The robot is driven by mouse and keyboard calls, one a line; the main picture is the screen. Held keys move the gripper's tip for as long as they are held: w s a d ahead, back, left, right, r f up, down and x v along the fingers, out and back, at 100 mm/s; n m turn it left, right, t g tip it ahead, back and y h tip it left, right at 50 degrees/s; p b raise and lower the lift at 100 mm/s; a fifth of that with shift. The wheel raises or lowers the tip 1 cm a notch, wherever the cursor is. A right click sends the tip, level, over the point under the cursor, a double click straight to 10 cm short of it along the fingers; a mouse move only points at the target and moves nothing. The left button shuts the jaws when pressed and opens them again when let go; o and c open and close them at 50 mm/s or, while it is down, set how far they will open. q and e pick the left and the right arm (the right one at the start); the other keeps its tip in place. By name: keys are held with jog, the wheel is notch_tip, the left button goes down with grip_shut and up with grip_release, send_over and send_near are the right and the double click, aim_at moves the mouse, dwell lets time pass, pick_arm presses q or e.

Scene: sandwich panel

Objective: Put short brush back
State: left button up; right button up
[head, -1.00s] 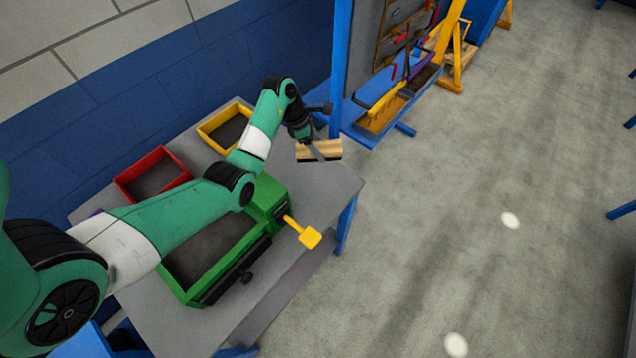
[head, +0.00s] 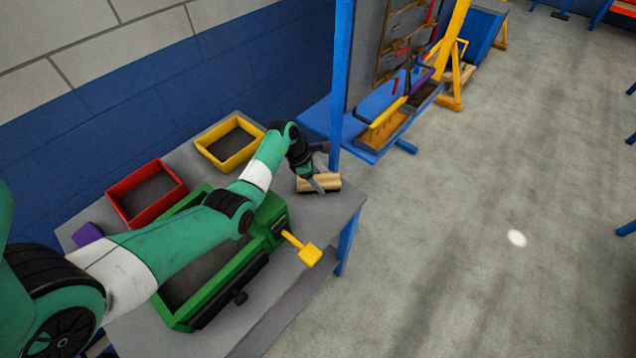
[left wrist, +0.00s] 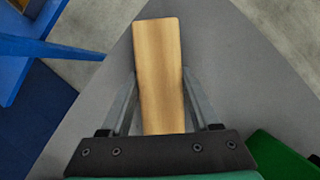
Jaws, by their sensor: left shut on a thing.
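The short brush shows as a pale wooden block (head: 326,184) near the far right corner of the grey table. My left gripper (head: 317,184) is shut on it, with one grey finger crossing its side in the head view. In the left wrist view the wooden block (left wrist: 158,65) lies between the two grey fingers (left wrist: 158,100), its long side running away from the palm. No bristles show. I cannot tell whether the brush touches the table top or hangs just above it. My right gripper is not in view.
On the table (head: 335,210) stand a red bin (head: 123,205), a yellow bin (head: 205,153) and a green box (head: 182,322) with a yellow-handled part (head: 308,254). A blue post (head: 341,90) and a blue rack with trays (head: 383,130) stand just beyond the table's far right corner.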

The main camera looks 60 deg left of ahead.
pick_arm(q)
jog(key=o, duration=1.2)
jog(key=shift+a+r, duration=0.1)
jog(key=shift+r, duration=0.35)
jog(key=p+v, duration=0.5)
jog(key=v, duration=0.5)
jog(key=shift+s+r, duration=0.1)
jog(key=shift+r, duration=0.1)
jog(key=shift+s+r, duration=0.2)
jog(key=shift+r, duration=0.2)
